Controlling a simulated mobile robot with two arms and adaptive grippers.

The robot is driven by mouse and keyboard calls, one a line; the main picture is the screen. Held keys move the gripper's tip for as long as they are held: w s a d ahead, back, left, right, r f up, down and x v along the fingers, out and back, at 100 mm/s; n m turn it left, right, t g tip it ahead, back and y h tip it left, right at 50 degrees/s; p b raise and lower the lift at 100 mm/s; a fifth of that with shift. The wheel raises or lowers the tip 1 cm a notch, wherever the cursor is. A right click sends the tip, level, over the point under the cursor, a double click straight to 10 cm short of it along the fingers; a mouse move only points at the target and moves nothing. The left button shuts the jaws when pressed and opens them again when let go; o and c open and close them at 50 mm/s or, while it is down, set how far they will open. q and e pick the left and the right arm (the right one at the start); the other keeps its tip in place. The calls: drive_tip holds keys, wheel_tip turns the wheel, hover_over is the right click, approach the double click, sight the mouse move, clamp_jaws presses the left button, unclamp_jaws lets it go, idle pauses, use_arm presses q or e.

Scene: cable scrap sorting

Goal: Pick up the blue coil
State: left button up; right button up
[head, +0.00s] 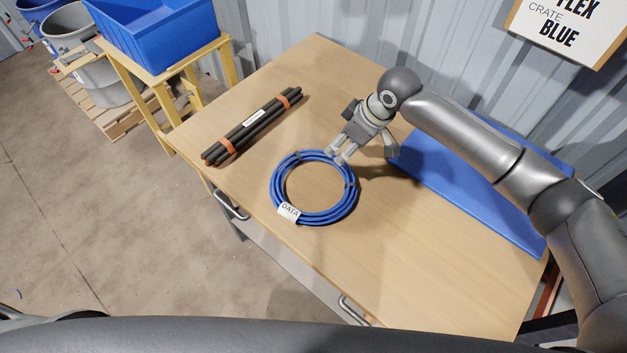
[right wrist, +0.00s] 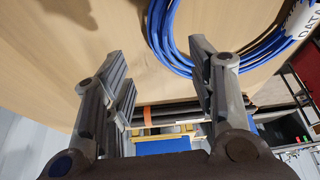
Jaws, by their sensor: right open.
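The blue coil (head: 276,190) lies flat on the wooden table as a ring, with a white "DATA" tag (head: 288,211) on its near left side. My right gripper (head: 338,156) is open at the coil's far right edge, with its fingertips over or close to the strands; I cannot tell if they touch. In the right wrist view, the two fingers (right wrist: 165,75) stand apart with nothing between them in their grip. There the coil (right wrist: 165,40) shows beyond the right finger, which hides part of it. My left gripper is not in view.
A black cable bundle (head: 240,135) with orange bands lies left of the coil. A blue crate or panel (head: 440,178) is at the table's right, partly behind my right arm. Another blue crate (head: 150,38) stands on a yellow stand at upper left. The near tabletop (head: 400,265) is clear.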

sight(334, 156)
drive_tip(key=shift+s+p+x, duration=0.2)
drive_tip(key=shift+p+x, duration=0.35)
drive_tip(key=shift+x, duration=2.4)
drive_tip(key=shift+d, duration=0.1)
clamp_jaws()
